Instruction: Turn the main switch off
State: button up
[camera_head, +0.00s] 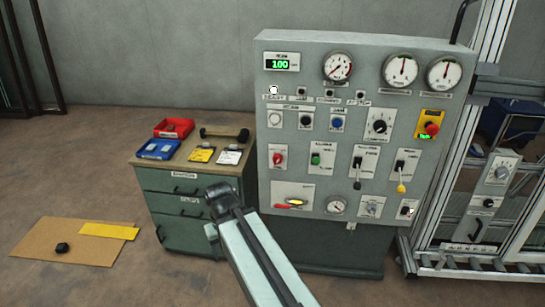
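A grey control panel (340,190) stands at centre right. It carries several switches, and their labels are too small to read, so I cannot tell for certain which is the main switch. A red and yellow handle (290,204) lies roughly level on a plate at its lower left. A black rotary knob (379,127) sits at upper right, and a small black switch (406,211) at the lower right corner. My gripper (218,192) is left of the panel, in front of the cabinet, apart from the handle. Its fingers are too dark and small to tell open or shut.
A green drawer cabinet (185,208) left of the panel holds a red bin (173,128), a blue bin (158,149) and a hammer (225,134). A red emergency button (431,129) and two lever switches are on the panel. An aluminium frame (480,195) stands right. Cardboard (45,235) lies on the floor.

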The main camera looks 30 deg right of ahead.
aim_at(278, 158)
jog(key=u, duration=1.95)
jog(key=k, duration=1)
jog(key=z, duration=0.8)
jog(key=i, duration=1)
jog(key=u, duration=0.05)
